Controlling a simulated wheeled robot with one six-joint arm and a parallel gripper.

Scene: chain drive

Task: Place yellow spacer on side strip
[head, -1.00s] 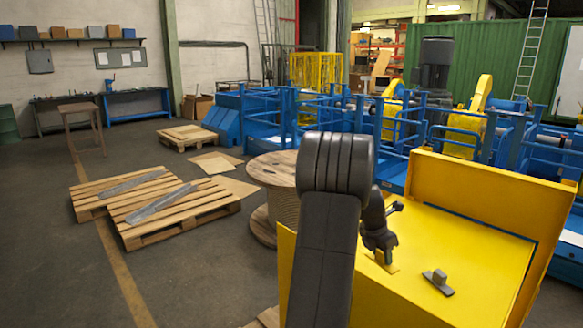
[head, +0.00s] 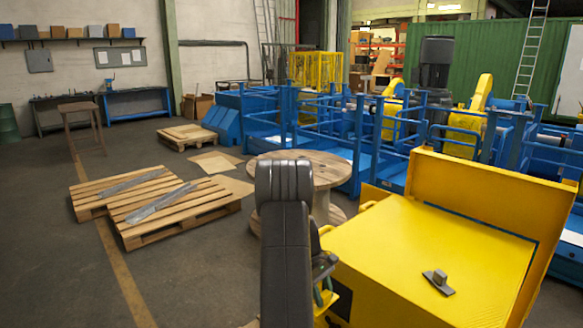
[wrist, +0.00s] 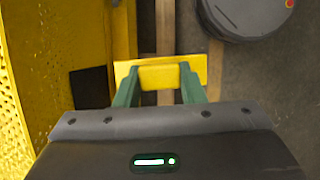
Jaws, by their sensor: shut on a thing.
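The yellow spacer (wrist: 160,76) is a small yellow plate with a raised middle, seen in the wrist view. My gripper (wrist: 157,82) has green fingers shut on that raised middle, and the plate's ends stick out on both sides. In the head view my gripper (head: 323,289) is low at the left side of the yellow machine box (head: 420,240), partly hidden by my arm. The spacer cannot be told apart clearly from other yellow parts there. In the wrist view the spacer is just right of the box's yellow side (wrist: 123,30). I cannot single out the side strip.
A wooden cable reel (head: 325,170) stands behind my arm, and pallets (head: 180,215) lie left. In the wrist view a dark patch (wrist: 89,87) is on the box side.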

